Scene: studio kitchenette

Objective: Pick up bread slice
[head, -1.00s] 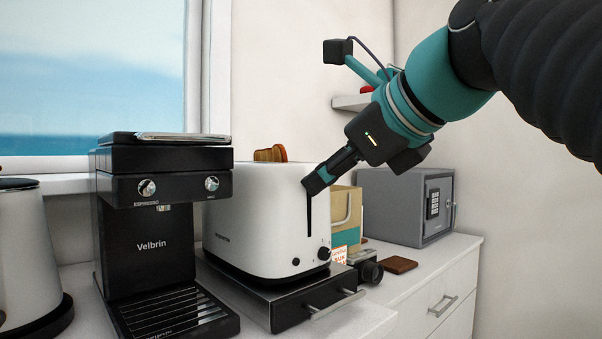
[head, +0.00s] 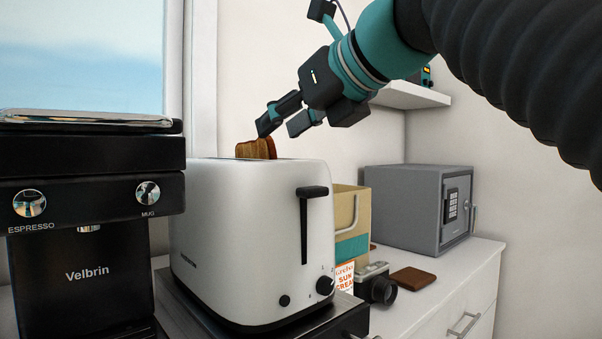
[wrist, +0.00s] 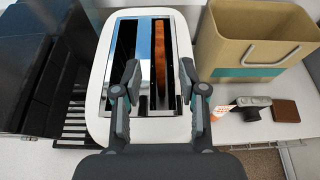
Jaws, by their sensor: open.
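The toasted bread slice (head: 257,149) stands upright in the white toaster (head: 245,235), its browned top showing above the slots in the head view. In the wrist view the bread slice (wrist: 161,72) is an orange-brown strip in the right slot; the left slot looks empty. My gripper (head: 282,126) is open and empty, above the toaster and close to the bread's top. In the wrist view my gripper's fingertips (wrist: 160,72) are spread to the left and right of the slice's line. I cannot tell whether either finger touches the bread. The slice's lower part is hidden inside the toaster.
A black coffee machine (head: 90,230) stands close at the toaster's left. A tan bag (head: 350,205), a camera (head: 375,282), a brown wallet-like item (head: 413,278) and a grey safe (head: 415,210) are to the right. A shelf (head: 410,95) is on the wall behind.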

